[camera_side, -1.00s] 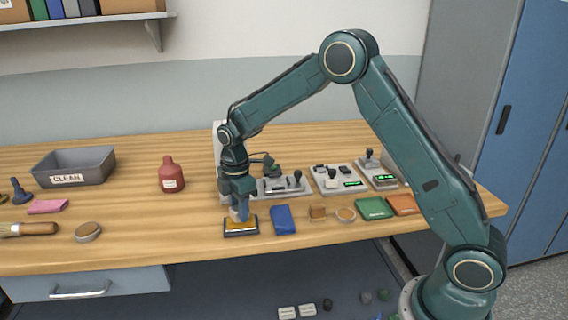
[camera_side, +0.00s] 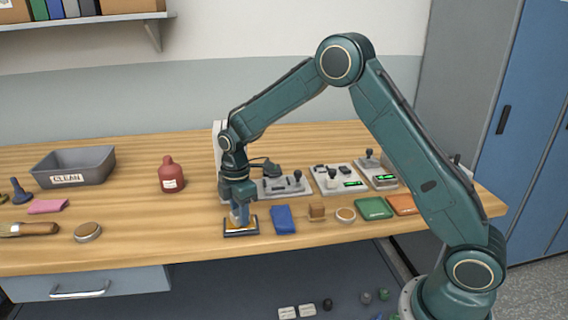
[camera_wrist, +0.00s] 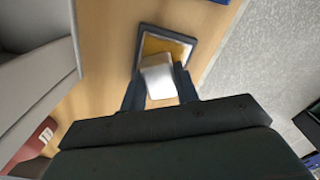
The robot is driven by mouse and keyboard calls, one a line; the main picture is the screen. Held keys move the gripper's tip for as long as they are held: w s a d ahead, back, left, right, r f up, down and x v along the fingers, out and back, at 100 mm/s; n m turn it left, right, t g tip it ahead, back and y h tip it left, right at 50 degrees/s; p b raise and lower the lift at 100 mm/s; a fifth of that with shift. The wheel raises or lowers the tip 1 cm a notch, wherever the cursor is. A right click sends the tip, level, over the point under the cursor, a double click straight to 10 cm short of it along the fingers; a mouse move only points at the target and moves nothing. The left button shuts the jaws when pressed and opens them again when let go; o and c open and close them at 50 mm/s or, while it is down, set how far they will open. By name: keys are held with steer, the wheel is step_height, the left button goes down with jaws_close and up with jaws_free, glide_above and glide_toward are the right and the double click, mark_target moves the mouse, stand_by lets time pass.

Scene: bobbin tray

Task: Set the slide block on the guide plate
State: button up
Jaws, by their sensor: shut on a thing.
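My gripper (camera_side: 240,221) points down over a small dark-rimmed plate (camera_side: 228,234) near the front edge of the bench. In the wrist view, the plate (camera_wrist: 188,41) has a yellow-orange face, and I take it as the guide plate. My gripper (camera_wrist: 158,86) is shut on a pale grey block (camera_wrist: 158,73), which I take as the slide block. The block is between the fingers and over the near part of the plate's face. I cannot tell whether its underside touches the plate. The fingers and the block hide part of the plate.
A blue cloth (camera_side: 283,219) lies close right of the plate. A wooden block (camera_side: 317,211), a round ring (camera_side: 345,215) and a green pad (camera_side: 374,208) lie further right. Grey fixtures (camera_side: 285,186) stand behind. Bare bench is free to the left, before the red bottle (camera_side: 172,176).

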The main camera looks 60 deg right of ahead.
steer(key=o, duration=1.1)
steer(key=shift+r, duration=0.1)
step_height(320, 180, up, 14)
steer(key=shift+f, duration=0.15)
steer(key=shift+s, duration=0.1)
